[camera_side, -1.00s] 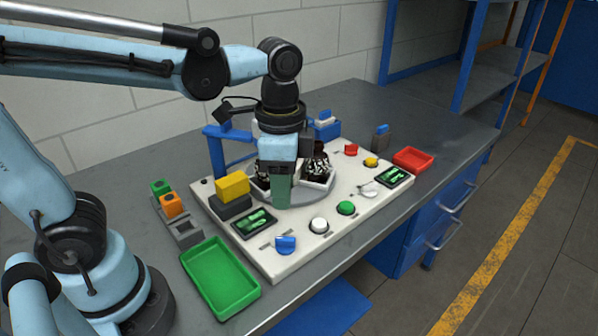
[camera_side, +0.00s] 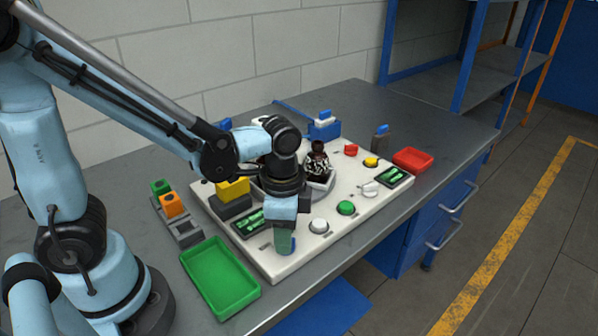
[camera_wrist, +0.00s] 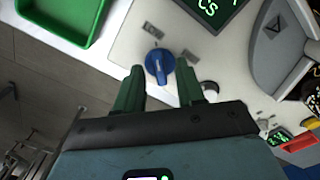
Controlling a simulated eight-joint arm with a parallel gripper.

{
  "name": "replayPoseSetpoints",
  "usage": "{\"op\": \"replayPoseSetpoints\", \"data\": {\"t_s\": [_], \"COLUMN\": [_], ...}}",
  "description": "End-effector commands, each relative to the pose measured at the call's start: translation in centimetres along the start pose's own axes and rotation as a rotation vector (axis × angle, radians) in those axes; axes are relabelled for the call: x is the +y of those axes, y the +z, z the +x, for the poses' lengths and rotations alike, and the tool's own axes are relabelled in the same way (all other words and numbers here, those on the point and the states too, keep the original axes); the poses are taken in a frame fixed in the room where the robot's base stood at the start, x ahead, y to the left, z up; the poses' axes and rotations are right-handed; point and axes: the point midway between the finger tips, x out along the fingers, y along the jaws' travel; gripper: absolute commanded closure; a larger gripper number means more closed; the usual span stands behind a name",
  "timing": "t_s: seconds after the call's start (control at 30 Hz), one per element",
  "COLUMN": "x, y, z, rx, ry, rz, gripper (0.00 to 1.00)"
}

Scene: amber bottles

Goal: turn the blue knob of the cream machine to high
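The fingers are apart, with gaps to the knob on both sides. In the side view my gripper (camera_side: 284,248) points down over the knob's place at the machine's front, hiding most of the knob. I cannot tell whether the fingertips have reached the knob's height.
A white button (camera_side: 319,226) and a green button (camera_side: 346,208) are right of my gripper. A green tray (camera_side: 222,280) lies to the left. A yellow block (camera_side: 233,189), a dark bottle (camera_side: 318,162) and a red tray (camera_side: 413,160) stand farther off.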

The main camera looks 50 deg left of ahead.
Motion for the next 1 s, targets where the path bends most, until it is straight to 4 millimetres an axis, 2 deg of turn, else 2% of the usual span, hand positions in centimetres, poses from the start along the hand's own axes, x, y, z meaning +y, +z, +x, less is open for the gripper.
{"op": "replayPoseSetpoints", "data": {"t_s": [0.37,0.63,1.0], "x": [0.00,0.01,0.01], "y": [0.01,0.01,0.00], "z": [0.34,0.32,0.31], "rx": [0.000,0.000,0.000], "ry": [0.000,0.000,0.000], "rz": [0.000,0.000,0.027], "gripper": [0.62,1.00,1.00]}}
